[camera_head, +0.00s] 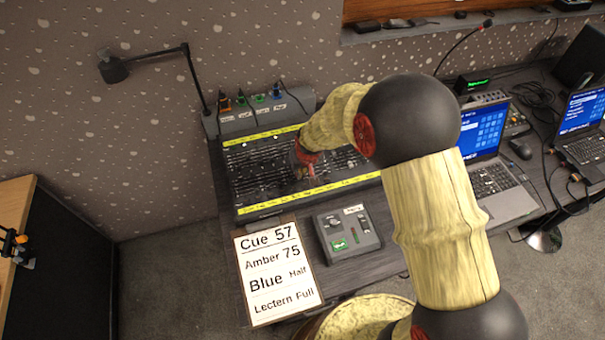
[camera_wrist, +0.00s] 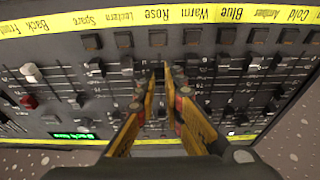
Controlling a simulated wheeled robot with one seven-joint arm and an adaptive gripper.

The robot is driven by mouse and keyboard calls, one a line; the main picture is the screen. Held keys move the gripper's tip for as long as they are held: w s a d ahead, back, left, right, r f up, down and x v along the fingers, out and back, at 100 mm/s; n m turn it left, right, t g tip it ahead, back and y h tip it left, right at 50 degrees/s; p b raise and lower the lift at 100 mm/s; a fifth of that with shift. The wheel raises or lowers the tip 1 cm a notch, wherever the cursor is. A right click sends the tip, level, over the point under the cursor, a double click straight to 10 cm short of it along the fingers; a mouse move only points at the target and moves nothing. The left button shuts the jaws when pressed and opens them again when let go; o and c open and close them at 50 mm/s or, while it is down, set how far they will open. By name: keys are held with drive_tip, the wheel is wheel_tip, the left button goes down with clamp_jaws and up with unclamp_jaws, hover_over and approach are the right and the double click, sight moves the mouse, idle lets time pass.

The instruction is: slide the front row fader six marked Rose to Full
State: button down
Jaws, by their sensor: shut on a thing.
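The lighting desk (camera_head: 262,208) is a dark board with rows of faders between two yellow label strips. In the wrist view, one yellow strip (camera_wrist: 178,13) crosses the top and carries the word Rose above the middle column. My gripper (camera_wrist: 161,76) is shut in the Rose column, below a dark square button (camera_wrist: 158,38). The Rose fader's cap is hidden between the fingertips. In the head view my gripper (camera_head: 304,164) is down on the desk, partly hidden by my arm.
A cue card (camera_head: 277,275) and a small control box (camera_head: 346,232) lie in front of the desk. A lamp (camera_head: 113,68) stands behind; a laptop (camera_head: 500,187) is right.

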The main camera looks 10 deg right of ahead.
drive_tip(key=shift+w+a+r, duration=0.1)
drive_tip(key=shift+w+a, duration=0.1)
drive_tip(key=shift+w, duration=0.85)
drive_tip(key=shift+w+a+r, duration=0.1)
drive_tip(key=shift+w+a, duration=0.1)
drive_tip(key=shift+w, duration=0.8)
drive_tip(key=c, duration=2.2)
unclamp_jaws()
drive_tip(key=shift+o, duration=0.2)
drive_tip(key=shift+r+p, duration=0.7)
drive_tip(key=shift+r, duration=0.55)
drive_tip(key=shift+s+r, duration=0.15)
drive_tip(key=shift+r, duration=0.2)
drive_tip(key=v, duration=1.1)
